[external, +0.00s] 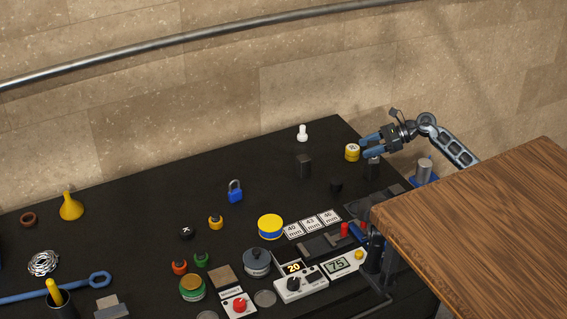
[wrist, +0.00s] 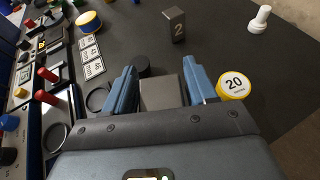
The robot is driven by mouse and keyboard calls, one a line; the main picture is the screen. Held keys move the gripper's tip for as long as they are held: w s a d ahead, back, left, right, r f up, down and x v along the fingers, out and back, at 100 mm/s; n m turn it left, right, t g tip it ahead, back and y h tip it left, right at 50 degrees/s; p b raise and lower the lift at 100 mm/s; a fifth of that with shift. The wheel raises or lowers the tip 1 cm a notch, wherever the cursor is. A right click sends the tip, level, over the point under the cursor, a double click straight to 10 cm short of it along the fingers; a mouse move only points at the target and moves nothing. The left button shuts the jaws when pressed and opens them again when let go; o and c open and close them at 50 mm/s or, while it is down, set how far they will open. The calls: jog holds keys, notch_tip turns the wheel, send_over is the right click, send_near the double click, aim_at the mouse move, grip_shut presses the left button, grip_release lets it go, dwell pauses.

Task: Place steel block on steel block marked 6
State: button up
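My gripper (external: 368,146) is at the table's right end, with its two blue fingers spread apart. In the wrist view a plain grey steel block (wrist: 162,93) shows between the open fingers. In the external view this block (external: 373,168) stands just below the fingers; whether they touch it I cannot tell. I read no mark on it. Another dark steel block (wrist: 176,24) stands upright farther off and is marked 2; it also shows in the external view (external: 303,166). I see no block with a readable 6.
A yellow weight marked 20 (wrist: 235,85) sits close beside the right finger. A black round piece (wrist: 141,66) lies near the left finger. A white pawn-like piece (external: 302,133) stands behind. The press and controls fill the table's front. A wooden tabletop (external: 490,225) is at the right.

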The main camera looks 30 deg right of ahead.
jog(key=shift+o, duration=1.3)
jog(key=shift+r, duration=0.1)
jog(key=shift+r+p, duration=0.2)
jog(key=shift+p, duration=0.1)
jog(key=b+v, duration=0.1)
jog(key=v, duration=1.1)
